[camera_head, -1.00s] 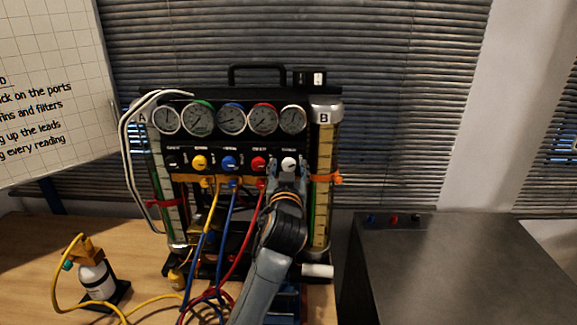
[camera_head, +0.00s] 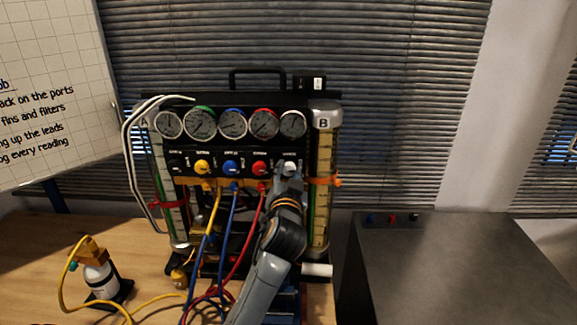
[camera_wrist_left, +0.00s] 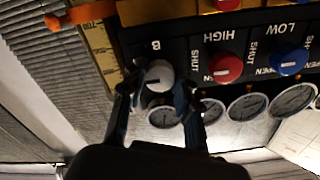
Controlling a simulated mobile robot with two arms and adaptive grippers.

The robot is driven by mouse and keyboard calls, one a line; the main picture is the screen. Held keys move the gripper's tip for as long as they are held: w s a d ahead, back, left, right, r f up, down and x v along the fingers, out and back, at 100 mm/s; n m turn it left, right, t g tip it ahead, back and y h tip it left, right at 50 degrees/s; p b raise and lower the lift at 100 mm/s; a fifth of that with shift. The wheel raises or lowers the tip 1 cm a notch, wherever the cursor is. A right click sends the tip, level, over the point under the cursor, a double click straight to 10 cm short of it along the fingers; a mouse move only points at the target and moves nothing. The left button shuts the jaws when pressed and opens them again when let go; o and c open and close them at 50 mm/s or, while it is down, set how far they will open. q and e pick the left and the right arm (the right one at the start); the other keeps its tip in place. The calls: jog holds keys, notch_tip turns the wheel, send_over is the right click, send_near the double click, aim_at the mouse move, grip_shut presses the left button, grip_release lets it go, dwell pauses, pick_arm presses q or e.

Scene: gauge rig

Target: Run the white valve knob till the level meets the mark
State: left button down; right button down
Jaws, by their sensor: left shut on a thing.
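The white valve knob (camera_head: 290,166) is at the right end of the knob row on the gauge rig. My left gripper (camera_head: 288,176) is shut on it and partly covers it. In the left wrist view the round white knob (camera_wrist_left: 159,76), with a dark pointer line, sits between the two fingertips (camera_wrist_left: 158,88). Tube B (camera_head: 323,215), with a yellowish scale, stands at the rig's right, with an orange mark (camera_head: 324,181) around it. The mark also shows in the left wrist view (camera_wrist_left: 53,22). I cannot make out the liquid level. My right gripper is not in view.
Yellow (camera_head: 202,167), blue (camera_head: 231,168) and red (camera_head: 260,168) knobs sit left of the white one. Several gauges are above. Coloured hoses hang below, left of my arm. A small bottle (camera_head: 97,278) stands on the wooden table. A dark cabinet (camera_head: 450,270) is at right.

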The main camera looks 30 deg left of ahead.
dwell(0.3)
pick_arm(q)
jog(key=c, duration=1)
grip_release()
jog(key=v, duration=1.2)
